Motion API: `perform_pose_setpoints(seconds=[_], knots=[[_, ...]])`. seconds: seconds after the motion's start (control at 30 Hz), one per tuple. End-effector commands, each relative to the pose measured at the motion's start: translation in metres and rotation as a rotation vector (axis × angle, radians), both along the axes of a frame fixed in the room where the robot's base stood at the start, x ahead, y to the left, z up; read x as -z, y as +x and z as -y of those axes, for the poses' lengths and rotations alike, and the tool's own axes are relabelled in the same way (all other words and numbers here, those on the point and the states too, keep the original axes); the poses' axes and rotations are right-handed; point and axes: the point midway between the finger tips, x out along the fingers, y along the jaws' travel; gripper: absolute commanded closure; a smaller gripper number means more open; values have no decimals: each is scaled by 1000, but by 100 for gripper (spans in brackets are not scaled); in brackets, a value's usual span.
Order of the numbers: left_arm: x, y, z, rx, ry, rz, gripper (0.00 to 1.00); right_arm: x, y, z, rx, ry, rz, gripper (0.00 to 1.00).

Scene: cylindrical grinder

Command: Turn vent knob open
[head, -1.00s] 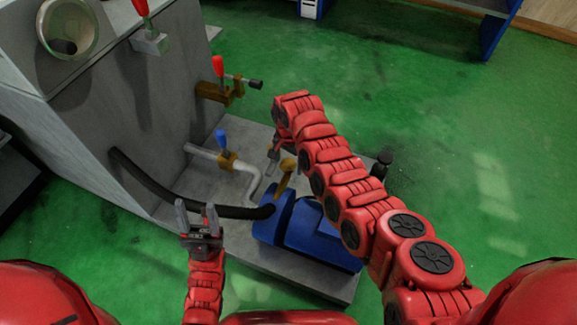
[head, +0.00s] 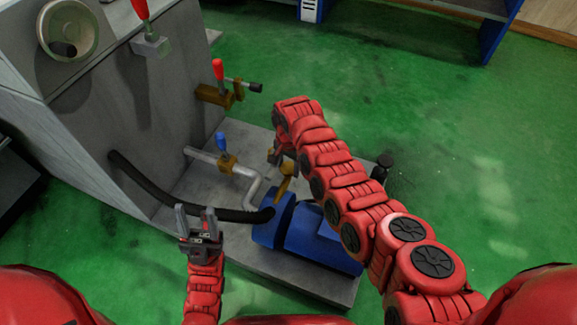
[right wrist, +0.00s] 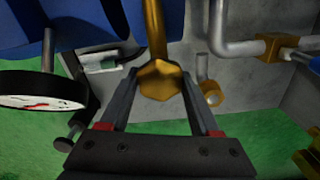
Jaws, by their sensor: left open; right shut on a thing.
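A brass knob with a faceted end, which looks like the vent knob (right wrist: 160,82), sits between the two dark fingers of my right gripper (right wrist: 158,88) in the right wrist view. The fingers are shut on it. In the head view its brass stem (head: 284,188) stands above the blue pump (head: 318,238), and my right gripper (head: 276,160) is partly hidden by its own wrist.
A grey machine body (head: 120,110) stands at the left with a blue-handled valve (head: 222,145) and a red-handled valve (head: 219,72). A black hose (head: 180,204) runs to the pump. A round gauge (right wrist: 40,88) is beside my right gripper. Green floor at the right is clear.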

Motion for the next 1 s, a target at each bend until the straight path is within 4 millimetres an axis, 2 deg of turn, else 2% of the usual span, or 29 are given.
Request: perform_pose_setpoints(seconds=[0.37, 0.63, 1.0], knots=[[-11, 2, 0, 1, -13, -11, 50, -2, 0, 0, -137, -1, 0, 92], [-20, 4, 0, 2, -32, -24, 50, -3, 2, 0, -370, -2, 2, 92], [-22, 5, 0, 2, -38, -30, 50, 0, 1, -1, -724, -1, 0, 92]])
